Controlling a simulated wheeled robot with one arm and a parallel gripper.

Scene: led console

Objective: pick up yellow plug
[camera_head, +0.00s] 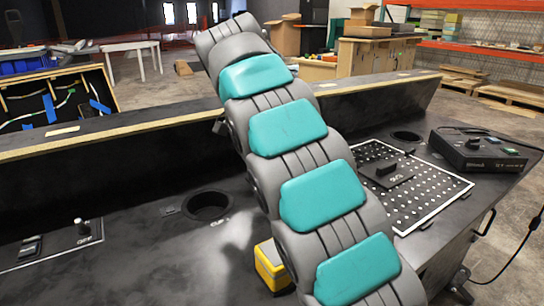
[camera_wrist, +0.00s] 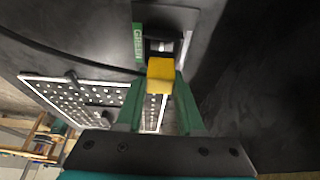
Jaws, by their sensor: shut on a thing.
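In the wrist view my gripper (camera_wrist: 161,98) has its green fingers closed around the yellow plug (camera_wrist: 160,77), a small yellow block that sticks out past the fingertips. Just beyond the plug is a dark socket (camera_wrist: 164,47) on a panel with a green label (camera_wrist: 138,42). I cannot tell whether the plug touches the socket. In the head view my arm hides the gripper. A yellow block with a grey top (camera_head: 270,264) shows beside the arm there; I cannot tell whether it is the same plug.
The dark console top (camera_head: 150,240) has a round hole (camera_head: 208,206) left of my arm. A white-dotted panel (camera_head: 420,195) lies to the right, with a black control box (camera_head: 482,150) beyond it. A raised ledge (camera_head: 120,125) runs along the back.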

